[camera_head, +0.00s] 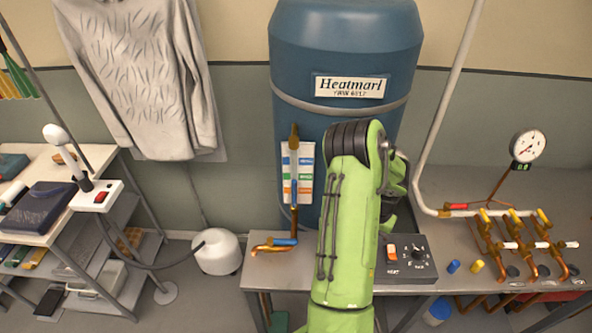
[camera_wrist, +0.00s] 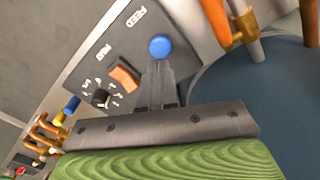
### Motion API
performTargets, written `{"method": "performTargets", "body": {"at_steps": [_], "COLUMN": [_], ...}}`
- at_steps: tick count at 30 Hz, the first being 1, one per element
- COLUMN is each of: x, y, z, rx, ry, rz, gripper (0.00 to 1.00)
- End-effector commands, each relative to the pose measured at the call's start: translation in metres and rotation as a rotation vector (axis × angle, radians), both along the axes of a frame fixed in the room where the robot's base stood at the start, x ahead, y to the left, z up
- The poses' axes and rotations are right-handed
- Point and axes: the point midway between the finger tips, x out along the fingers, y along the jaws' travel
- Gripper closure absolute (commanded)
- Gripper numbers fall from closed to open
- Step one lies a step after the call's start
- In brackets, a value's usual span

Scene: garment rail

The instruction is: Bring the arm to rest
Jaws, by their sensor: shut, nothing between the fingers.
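My green arm (camera_head: 345,235) stands in the middle of the head view, in front of the blue tank, its upper end bent over near the tank. In the wrist view my gripper (camera_wrist: 157,75) is shut and empty. Its fingers point toward the grey control panel (camera_wrist: 105,55), which also shows in the head view (camera_head: 408,270). A round blue part (camera_wrist: 160,47) lies just beyond the fingertips in the picture; I cannot tell whether they touch. The panel has an orange switch (camera_wrist: 124,78) and a black dial (camera_wrist: 100,97).
The blue tank (camera_head: 345,35) stands close behind my arm. Copper pipes with valves (camera_head: 515,240) and a gauge (camera_head: 528,146) are on the right bench. A copper pipe (camera_head: 293,205) rises left of my arm.

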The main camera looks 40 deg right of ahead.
Motion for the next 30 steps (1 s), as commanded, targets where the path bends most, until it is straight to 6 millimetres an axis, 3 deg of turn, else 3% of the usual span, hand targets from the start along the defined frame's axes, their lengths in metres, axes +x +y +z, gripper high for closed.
{"method": "performTargets", "body": {"at_steps": [1, 6, 23, 26, 29, 30], "x": [0.000, 0.000, 0.002, 0.026, 0.070, 0.085], "y": [0.000, 0.000, 0.001, 0.014, 0.053, 0.076], "z": [0.015, 0.038, 0.037, 0.057, 0.101, 0.120], "rx": [-0.002, -0.001, -0.001, -0.014, -0.035, -0.043], "ry": [-0.001, -0.001, -0.003, -0.039, -0.111, -0.141], "rz": [0.000, 0.001, 0.005, 0.059, 0.192, 0.257], "gripper": [1.00, 1.00, 1.00, 1.00, 1.00, 1.00]}}
